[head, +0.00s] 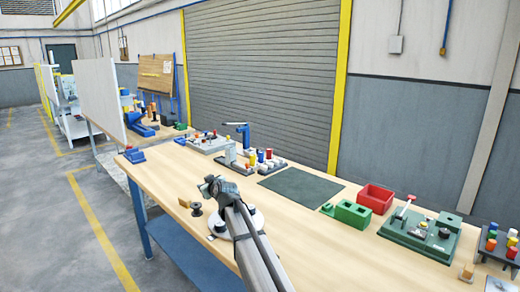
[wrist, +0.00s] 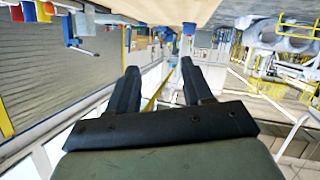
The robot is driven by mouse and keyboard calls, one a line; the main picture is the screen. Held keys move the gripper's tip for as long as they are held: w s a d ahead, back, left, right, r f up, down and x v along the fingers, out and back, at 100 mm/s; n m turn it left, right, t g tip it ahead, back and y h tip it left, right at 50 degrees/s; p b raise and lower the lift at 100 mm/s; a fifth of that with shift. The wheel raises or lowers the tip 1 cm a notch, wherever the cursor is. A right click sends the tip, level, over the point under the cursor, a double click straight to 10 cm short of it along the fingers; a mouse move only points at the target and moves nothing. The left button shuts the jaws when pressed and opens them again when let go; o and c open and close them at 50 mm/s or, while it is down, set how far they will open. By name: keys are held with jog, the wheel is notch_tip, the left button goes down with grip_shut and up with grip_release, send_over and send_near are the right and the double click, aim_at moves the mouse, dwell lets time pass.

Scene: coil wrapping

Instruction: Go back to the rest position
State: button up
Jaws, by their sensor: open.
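My gripper (wrist: 158,85) shows in the wrist view with its two dark fingers apart and nothing between them. The wrist view is tilted and looks out across the hall, with the table edge along its top. In the head view my arm reaches up from the bottom, and my gripper (head: 207,188) is over the left front part of the wooden table (head: 310,240). A small dark spool (head: 196,209) and a wooden block (head: 184,202) stand on the table just left of it. The fingers are too small to make out in the head view.
A dark green mat (head: 301,188) lies mid-table. Behind it stands a rack with several coloured pegs (head: 262,160). A blue item (head: 134,155) lies at the far left corner.

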jog(key=s+a+f+n+y, duration=0.25)
jog(key=s+a, duration=0.35)
jog(key=a, duration=0.7)
jog(key=s+a+f+n+g+h, duration=0.1)
jog(key=s+a+f+g, duration=0.2)
jog(key=f, duration=0.4)
jog(key=s+d+f+g+h, duration=0.2)
jog(key=s+d+f, duration=0.25)
jog(key=f, duration=0.55)
jog(key=s+d+f+g+h, duration=0.1)
jog(key=s+d+f+h, duration=0.15)
jog(key=s+f, duration=0.55)
jog(key=s+d+f+g+h, duration=0.15)
jog(key=s+d+f, duration=0.25)
jog(key=f, duration=0.8)
jog(key=s+d+f+g+h, duration=0.4)
jog(key=s+d+f+g, duration=0.3)
jog(key=s+d+f, duration=1.1)
jog(key=s+d+f+m+g, duration=0.1)
jog(key=s+d+m, duration=0.5)
jog(key=s+d, duration=0.6)
jog(key=s+d+f+m+g+y, duration=0.1)
jog(key=s+d+f+m+g, duration=0.1)
jog(key=s+d+m, duration=0.5)
jog(key=s+d+g, duration=0.1)
jog(key=s+d, duration=0.4)
jog(key=shift+s+d+f+g, duration=0.15)
jog(key=shift+s+d+g, duration=0.05)
jog(key=shift+d+g, duration=0.15)
